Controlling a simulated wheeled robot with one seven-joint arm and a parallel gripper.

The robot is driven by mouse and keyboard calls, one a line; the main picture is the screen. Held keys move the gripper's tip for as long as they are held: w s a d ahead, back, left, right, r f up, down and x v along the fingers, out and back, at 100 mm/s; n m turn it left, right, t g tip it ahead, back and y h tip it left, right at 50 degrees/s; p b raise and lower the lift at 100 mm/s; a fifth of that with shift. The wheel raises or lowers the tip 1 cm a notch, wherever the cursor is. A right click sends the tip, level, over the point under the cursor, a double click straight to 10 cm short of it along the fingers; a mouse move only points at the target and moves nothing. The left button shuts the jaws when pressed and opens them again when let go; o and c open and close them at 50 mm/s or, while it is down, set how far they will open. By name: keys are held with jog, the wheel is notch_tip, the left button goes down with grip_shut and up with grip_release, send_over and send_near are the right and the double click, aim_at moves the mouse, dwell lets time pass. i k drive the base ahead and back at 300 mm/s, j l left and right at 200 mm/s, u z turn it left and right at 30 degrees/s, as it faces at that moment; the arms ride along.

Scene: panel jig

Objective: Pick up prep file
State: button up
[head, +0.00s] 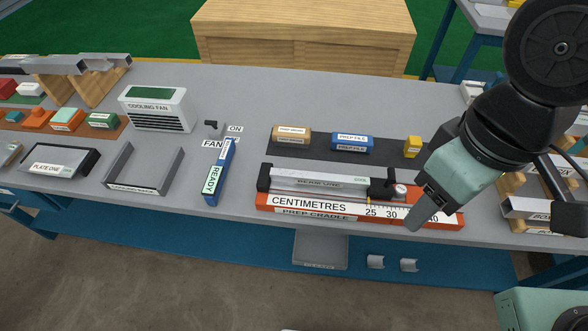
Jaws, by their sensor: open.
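The prep file (351,141) is a small blue block with white labels. It sits on a dark mat (308,151) in the middle of the bench, between a tan labelled block (291,135) and a small yellow block (412,146). My gripper (420,212) is to the right and nearer the front, pointing down over the right part of the orange prep cradle (290,211). It is apart from the prep file and is open. Its fingers overlap in this view, so the gap between them is hidden. Nothing shows between them.
The cradle holds a metal beam (318,181), in front of the mat. A blue READY block (219,174), a cooling fan (154,109) and an open grey tray (145,168) stand left. Wooden racks (515,183) stand right. The bench behind the mat is clear.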

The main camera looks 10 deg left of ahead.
aim_at(344, 142)
jog(key=i+j, duration=0.15)
jog(key=j, duration=0.2)
jog(key=i+j, duration=0.15)
jog(key=j, duration=0.2)
jog(key=i+j, duration=0.15)
jog(key=j, duration=0.15)
jog(key=i+j+u, duration=0.1)
jog(key=j, duration=0.25)
jog(key=i+j, duration=0.2)
jog(key=j, duration=0.15)
